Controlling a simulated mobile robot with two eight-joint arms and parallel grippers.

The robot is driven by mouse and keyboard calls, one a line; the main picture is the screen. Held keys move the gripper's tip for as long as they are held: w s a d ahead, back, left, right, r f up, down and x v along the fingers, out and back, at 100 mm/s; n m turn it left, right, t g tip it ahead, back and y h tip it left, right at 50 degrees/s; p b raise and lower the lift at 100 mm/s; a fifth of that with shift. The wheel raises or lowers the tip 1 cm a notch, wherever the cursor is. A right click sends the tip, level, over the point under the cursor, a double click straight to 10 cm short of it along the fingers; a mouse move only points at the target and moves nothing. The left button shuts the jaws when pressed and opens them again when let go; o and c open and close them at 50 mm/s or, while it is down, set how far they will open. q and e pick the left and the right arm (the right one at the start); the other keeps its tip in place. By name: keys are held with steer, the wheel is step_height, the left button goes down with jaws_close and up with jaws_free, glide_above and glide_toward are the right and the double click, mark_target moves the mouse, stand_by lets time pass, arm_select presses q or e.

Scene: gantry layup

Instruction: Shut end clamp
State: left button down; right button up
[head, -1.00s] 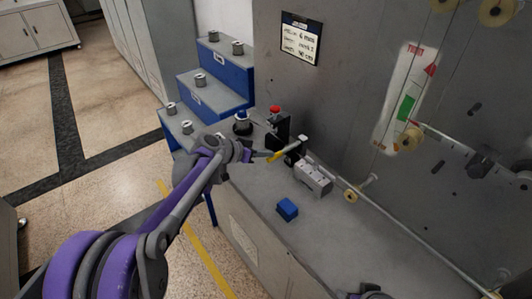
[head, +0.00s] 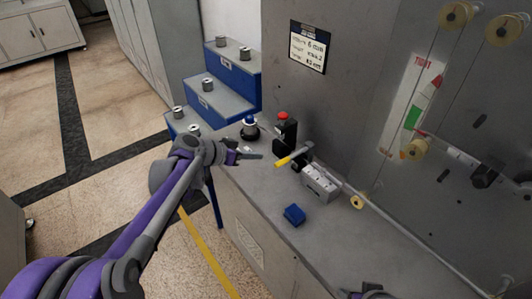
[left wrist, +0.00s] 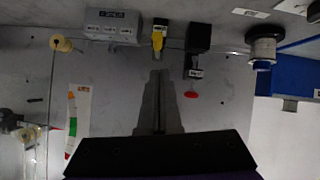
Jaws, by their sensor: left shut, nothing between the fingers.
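The end clamp (head: 296,157) has a yellow-tipped lever lying low and slanted, beside a black block on the grey bench. In the left wrist view its yellow grip (left wrist: 158,40) is just beyond my fingertips. My left gripper (head: 259,156) is shut and empty, to the left of the yellow tip, with a small gap between them in the head view. The two fingers also show pressed together in the left wrist view (left wrist: 160,75). The clamp's jaw is too small to make out. My right gripper's fingers are out of view.
A black post with a red button (head: 284,118) stands right behind the clamp. A grey block (head: 321,184) and a blue block (head: 294,214) sit to its right and front.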

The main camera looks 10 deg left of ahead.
arm_select(q)
steer(key=shift+s+a+r, duration=0.15)
steer(key=shift+s+a, duration=0.2)
steer(key=shift+a, duration=0.2)
steer(key=shift+s+a+r, duration=0.15)
steer(key=shift+s+a, duration=0.2)
steer(key=shift+a, duration=0.15)
steer(key=s+a+f+n+g+y, duration=0.1)
steer(key=s+a+f+n+y, duration=0.1)
steer(key=s, duration=1.3)
steer(key=s+a+f+n+g+y, duration=0.1)
steer(key=s+f+n+y, duration=0.4)
steer(key=s, duration=1.1)
step_height(320, 180, down, 4)
steer(key=shift+a+r+y, duration=0.15)
steer(key=shift+a+y, duration=0.35)
steer(key=shift+y, duration=0.3)
